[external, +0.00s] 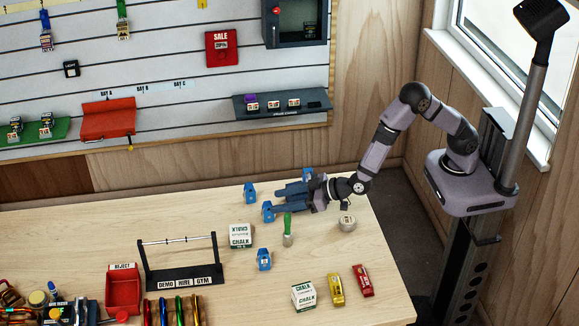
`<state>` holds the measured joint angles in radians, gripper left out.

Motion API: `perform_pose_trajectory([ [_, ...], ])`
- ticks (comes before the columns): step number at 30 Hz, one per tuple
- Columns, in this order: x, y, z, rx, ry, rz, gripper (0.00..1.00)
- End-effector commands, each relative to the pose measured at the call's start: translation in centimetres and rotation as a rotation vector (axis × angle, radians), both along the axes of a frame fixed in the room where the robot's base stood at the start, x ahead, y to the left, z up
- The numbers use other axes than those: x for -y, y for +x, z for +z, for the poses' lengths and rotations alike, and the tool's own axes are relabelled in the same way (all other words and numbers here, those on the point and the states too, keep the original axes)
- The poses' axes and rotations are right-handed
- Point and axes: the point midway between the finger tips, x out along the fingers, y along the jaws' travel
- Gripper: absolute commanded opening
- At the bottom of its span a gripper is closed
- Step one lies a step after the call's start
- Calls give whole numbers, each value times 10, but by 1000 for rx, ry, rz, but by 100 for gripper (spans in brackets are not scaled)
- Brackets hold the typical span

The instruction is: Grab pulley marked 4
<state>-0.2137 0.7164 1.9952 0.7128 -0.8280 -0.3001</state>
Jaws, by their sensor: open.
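Several small blue pieces that look like pulleys are on the wooden table: one at the back left (250,193), one just below it (267,211), one nearer the front (264,259), and one behind my gripper (308,173). Their markings are too small to read, so I cannot tell which is marked 4. My gripper (279,200) is open, its blue fingers pointing left, low over the table's back part. The second blue piece is close to the tip of its nearer finger. I cannot tell whether they touch. No object shows clearly between the fingers.
A green-handled brush (288,230) stands just in front of my gripper, with a round tin (347,222) to its right. Chalk boxes (241,236) (304,296), yellow (336,290) and red (363,281) pieces, a black rack (183,277) and a red reject tray (124,291) stand farther forward.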

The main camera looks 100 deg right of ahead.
Motion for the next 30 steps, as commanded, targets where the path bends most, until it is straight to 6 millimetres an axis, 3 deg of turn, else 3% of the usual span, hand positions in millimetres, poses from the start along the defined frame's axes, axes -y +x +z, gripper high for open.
perform_pose_trajectory([
  [18,14,41,-18,-1,1,1,49],
  [29,15,45,-21,0,0,1,49],
  [30,15,45,-21,0,0,1,40],
])
